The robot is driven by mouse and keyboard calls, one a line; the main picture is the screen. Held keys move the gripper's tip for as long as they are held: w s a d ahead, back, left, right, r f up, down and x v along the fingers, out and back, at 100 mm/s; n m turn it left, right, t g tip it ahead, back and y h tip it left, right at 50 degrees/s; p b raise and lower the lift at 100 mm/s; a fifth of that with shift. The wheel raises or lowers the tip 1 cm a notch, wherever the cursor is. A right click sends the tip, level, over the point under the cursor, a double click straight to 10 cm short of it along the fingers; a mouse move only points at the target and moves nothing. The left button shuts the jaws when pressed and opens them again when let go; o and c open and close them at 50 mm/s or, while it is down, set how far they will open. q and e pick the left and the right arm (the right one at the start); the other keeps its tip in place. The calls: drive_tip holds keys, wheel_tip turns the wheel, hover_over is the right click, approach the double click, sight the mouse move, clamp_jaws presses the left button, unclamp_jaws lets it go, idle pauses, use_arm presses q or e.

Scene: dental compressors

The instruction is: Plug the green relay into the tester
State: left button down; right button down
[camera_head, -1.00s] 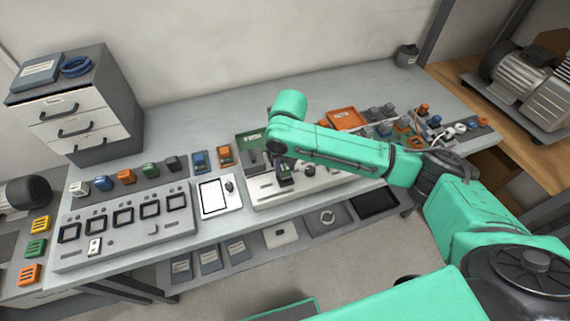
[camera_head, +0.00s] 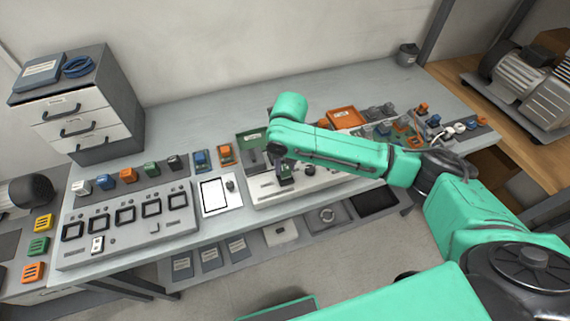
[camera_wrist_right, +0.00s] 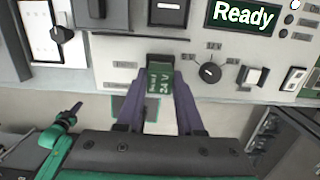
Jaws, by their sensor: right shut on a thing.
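My right gripper (camera_wrist_right: 161,108) is shut on a green relay (camera_wrist_right: 160,82), whose top label reads 24 V. The relay sits between the two purple-grey fingers. It is over the front part of the pale tester panel (camera_wrist_right: 120,58), whose green display (camera_wrist_right: 242,15) reads Ready. I cannot tell whether the relay touches the panel. In the head view my right gripper (camera_head: 285,178) points down over the tester (camera_head: 262,198); the relay is too small to make out there, and my arm covers part of the tester. My left gripper is not in view.
A row of coloured relays (camera_head: 129,175) stands left of the tester, behind a grey panel with several black square frames (camera_head: 125,216). An orange tray (camera_head: 346,117) and loose parts lie to the right. The rear bench is mostly clear.

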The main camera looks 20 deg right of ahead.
drive_tip(key=shift+f, duration=0.35)
drive_tip(key=shift+f, duration=0.4)
idle(0.3)
drive_tip(key=shift+c, duration=2.3)
unclamp_jaws()
drive_tip(key=o, duration=0.3)
